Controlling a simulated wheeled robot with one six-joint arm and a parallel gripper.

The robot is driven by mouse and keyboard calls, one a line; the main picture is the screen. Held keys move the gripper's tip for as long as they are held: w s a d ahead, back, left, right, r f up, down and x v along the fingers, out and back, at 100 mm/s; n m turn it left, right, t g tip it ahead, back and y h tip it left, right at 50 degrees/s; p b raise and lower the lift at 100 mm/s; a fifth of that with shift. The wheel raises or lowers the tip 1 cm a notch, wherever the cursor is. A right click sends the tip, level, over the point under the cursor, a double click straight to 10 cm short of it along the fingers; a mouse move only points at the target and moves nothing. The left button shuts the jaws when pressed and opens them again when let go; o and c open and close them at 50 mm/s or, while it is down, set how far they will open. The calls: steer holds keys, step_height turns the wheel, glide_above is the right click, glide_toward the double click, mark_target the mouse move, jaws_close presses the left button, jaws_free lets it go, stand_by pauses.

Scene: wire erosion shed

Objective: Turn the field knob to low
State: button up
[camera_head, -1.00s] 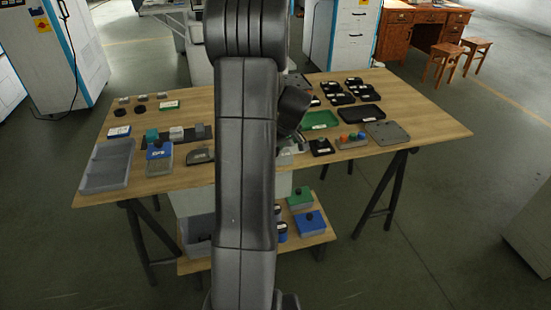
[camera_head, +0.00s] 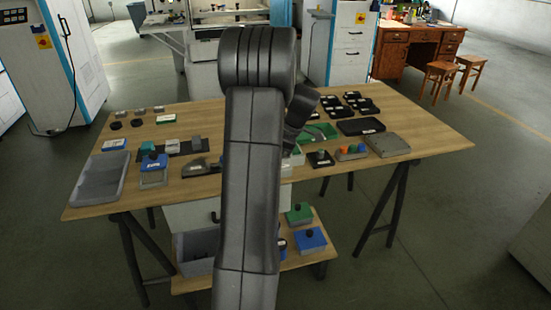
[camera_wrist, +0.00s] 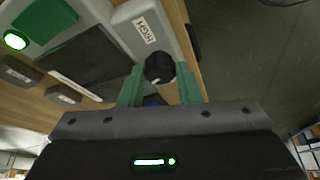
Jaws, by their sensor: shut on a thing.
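The field knob (camera_wrist: 157,68) is a round black knob with a small white mark at its lower edge in the wrist view. It sits on a light grey box (camera_wrist: 128,14) with a "HIGH" label (camera_wrist: 145,30). My gripper (camera_wrist: 160,80) has green fingers, one on each side of the knob, and is shut on it. The "low" label is not visible. In the head view my arm hides the knob and fingertips.
A green panel (camera_wrist: 45,18) with a lit round lamp (camera_wrist: 15,40) and a dark plate (camera_wrist: 92,62) lie left of the box.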

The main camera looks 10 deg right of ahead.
steer(key=shift+n, duration=0.5)
steer(key=o, duration=1)
steer(key=shift+c, duration=0.2)
steer(key=p+v, duration=0.1)
steer(key=v, duration=1.2)
steer(key=shift+w+d+r, duration=0.15)
steer(key=shift+d+r, duration=0.1)
steer(key=shift+r, duration=0.1)
